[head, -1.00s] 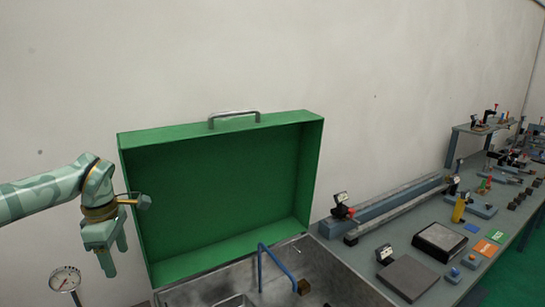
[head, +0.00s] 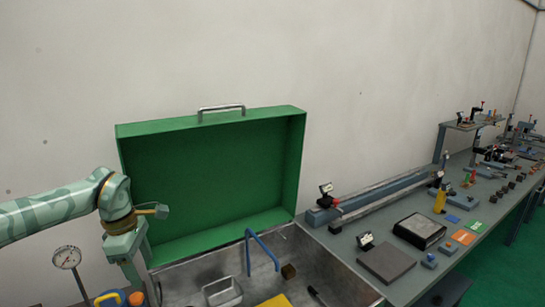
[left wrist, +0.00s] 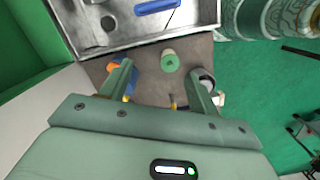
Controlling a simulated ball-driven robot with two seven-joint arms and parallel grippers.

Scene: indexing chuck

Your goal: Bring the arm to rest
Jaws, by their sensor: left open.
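My left arm comes in from the left in the head view. Its gripper (head: 138,273) points down in front of the left side of the open green case (head: 215,185). In the left wrist view the two fingers of the gripper (left wrist: 159,70) stand well apart with nothing clamped between them. A small green-topped round thing (left wrist: 169,62) shows beyond and between the fingers, on a brown surface. My right gripper is in neither view.
The case's metal tray (head: 330,272) has a blue bent handle (head: 262,249) and a small metal box (head: 222,292). A dial gauge (head: 67,257) stands left of my gripper. A grey workbench (head: 400,285) with tools runs off to the right. Wall space above is free.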

